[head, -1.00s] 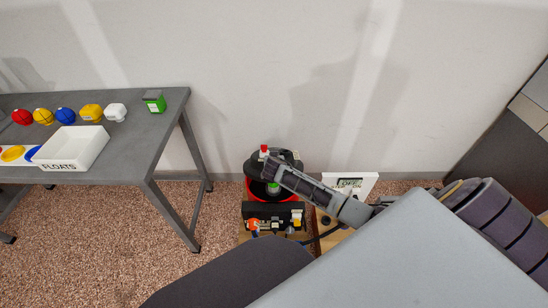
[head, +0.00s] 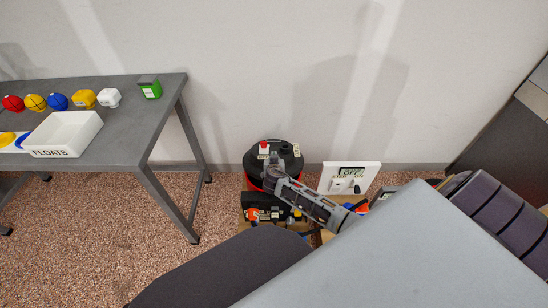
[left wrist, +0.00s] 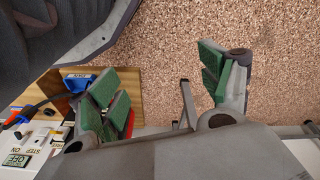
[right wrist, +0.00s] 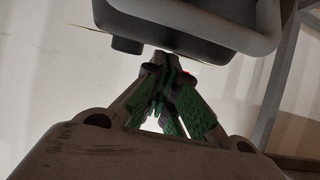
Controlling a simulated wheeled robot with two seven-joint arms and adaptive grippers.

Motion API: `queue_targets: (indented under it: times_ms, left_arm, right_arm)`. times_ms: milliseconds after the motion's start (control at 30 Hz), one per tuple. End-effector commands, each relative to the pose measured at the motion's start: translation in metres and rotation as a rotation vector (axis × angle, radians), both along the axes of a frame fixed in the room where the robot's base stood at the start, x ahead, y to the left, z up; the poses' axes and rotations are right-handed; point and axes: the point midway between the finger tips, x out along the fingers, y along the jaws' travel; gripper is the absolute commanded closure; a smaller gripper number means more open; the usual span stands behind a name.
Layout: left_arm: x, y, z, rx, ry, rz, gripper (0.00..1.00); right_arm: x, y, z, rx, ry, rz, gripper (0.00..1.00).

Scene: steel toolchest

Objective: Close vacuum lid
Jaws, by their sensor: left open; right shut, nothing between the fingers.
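The vacuum (head: 251,183) stands on the floor by the wall in the head view, with a red body. Its dark round lid (head: 258,158) lies over the body, with a red and white piece and a black knob on top. My right gripper (head: 270,162) is at the front of the lid and hides part of it. In the right wrist view the right gripper (right wrist: 170,95) is shut and empty below a dark grey rounded shape. The front lid seam is hidden, so I cannot tell whether it is fully seated. My left gripper (left wrist: 163,88) is open and empty.
A black box (head: 262,203) with small coloured parts stands before the vacuum. A white OFF/ON panel (head: 350,178) is to its right. A grey table (head: 150,140) with a white FLOATS tray (head: 95,125) stands at left. The speckled floor between is clear.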

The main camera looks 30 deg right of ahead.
Motion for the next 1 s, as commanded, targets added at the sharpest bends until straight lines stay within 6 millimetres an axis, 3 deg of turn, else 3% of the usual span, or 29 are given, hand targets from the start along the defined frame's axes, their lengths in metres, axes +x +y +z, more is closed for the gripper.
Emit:
queue_targets:
  times_ms: [500,1000]
  left_arm:
    - [0.007,-0.007,0.025,-0.028,-0.053,-0.003,0.21]
    - [0.011,-0.014,0.066,-0.062,-0.127,-0.012,0.21]
  right_arm:
    - [-0.013,0.008,-0.026,-0.012,-0.019,0.0,1.0]
    - [-0.026,0.016,-0.057,-0.011,-0.018,0.0,1.0]
